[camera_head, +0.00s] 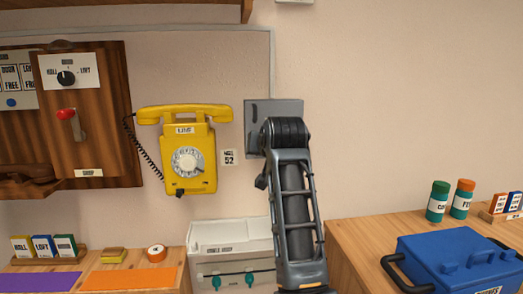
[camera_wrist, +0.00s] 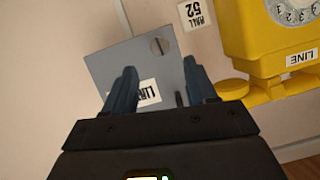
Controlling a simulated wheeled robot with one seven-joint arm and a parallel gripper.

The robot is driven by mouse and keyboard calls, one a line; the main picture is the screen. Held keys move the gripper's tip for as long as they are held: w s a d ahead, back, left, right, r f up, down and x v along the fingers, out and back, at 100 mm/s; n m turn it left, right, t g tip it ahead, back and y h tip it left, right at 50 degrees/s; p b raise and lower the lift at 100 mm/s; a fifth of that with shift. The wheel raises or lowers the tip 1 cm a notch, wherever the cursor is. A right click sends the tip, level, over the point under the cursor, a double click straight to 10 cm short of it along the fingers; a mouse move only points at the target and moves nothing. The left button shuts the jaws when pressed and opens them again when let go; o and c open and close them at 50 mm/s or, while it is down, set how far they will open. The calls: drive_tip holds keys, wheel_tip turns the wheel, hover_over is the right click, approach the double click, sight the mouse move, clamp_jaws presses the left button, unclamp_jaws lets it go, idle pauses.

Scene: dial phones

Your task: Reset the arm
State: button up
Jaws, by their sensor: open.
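My gripper (camera_wrist: 158,82) is open in the wrist view, with nothing between its two blue fingers. The fingers point at a grey wall plate (camera_wrist: 133,60) with a round slotted screw and a partly hidden label. In the head view my raised arm covers part of this plate (camera_head: 254,112), and the fingers are hidden. The yellow dial phone (camera_head: 190,165) hangs on the wall left of my arm, its handset resting across the top. The phone also shows at the right of the wrist view (camera_wrist: 262,35), apart from the fingers.
A wooden board with a dial and red-knobbed lever (camera_head: 66,114) is at left. A white box with teal knobs (camera_head: 231,258) stands below the phone. A blue case (camera_head: 452,262) and two capped jars (camera_head: 438,203) sit on the right counter. The upper right wall is bare.

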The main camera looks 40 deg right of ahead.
idle(0.3)
drive_tip(key=s+a+f+n+t+y, duration=0.1)
drive_tip(key=s+a+f+n, duration=0.1)
drive_tip(key=s+a+f, duration=0.4)
drive_tip(key=s+a+f+n+t+y, duration=0.1)
drive_tip(key=s+a+f+n, duration=0.1)
drive_tip(key=s+f, duration=0.65)
drive_tip(key=s+a+f+n+y, duration=0.15)
drive_tip(key=s+a+f, duration=0.35)
drive_tip(key=f, duration=0.5)
drive_tip(key=s+a+f+n+y, duration=0.1)
drive_tip(key=s+a, duration=0.2)
drive_tip(key=s, duration=0.5)
drive_tip(key=s+a+f+n+y, duration=0.1)
drive_tip(key=s+a+f+n, duration=0.15)
drive_tip(key=s, duration=0.55)
drive_tip(key=s+a+r, duration=0.3)
drive_tip(key=s, duration=0.5)
drive_tip(key=s+a+r+m+t+y, duration=0.1)
drive_tip(key=s+a+r, duration=0.2)
drive_tip(key=s, duration=0.5)
drive_tip(key=shift+a+r, duration=0.25)
drive_tip(key=shift+r, duration=0.2)
drive_tip(key=shift+y, duration=0.25)
